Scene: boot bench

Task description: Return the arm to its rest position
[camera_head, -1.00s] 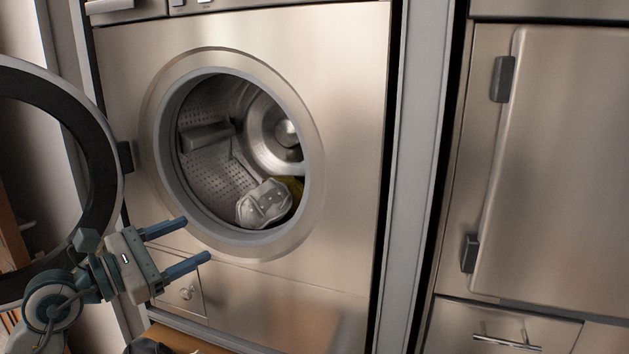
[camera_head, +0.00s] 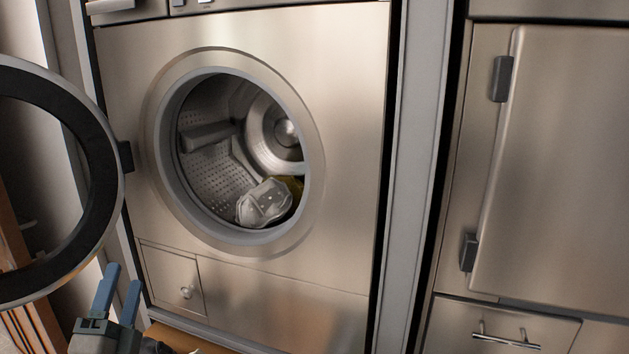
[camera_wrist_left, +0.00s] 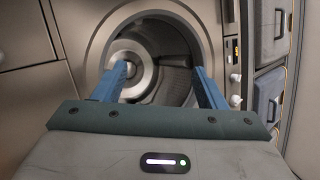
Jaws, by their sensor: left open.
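My left gripper (camera_head: 119,289) is at the lower left of the head view, with its two blue fingers pointing up. It is open and empty, below the washer's open round door and left of the small lower panel. In the left wrist view its fingers (camera_wrist_left: 160,85) are spread apart, with nothing between them but the distant drum opening. My right gripper is not in view.
A steel washing machine (camera_head: 340,130) stands ahead with its round door (camera_head: 100,185) swung open to the left. A whitish crumpled item (camera_head: 264,203) and something yellow lie in the drum. A closed steel cabinet door (camera_head: 565,160) is at the right.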

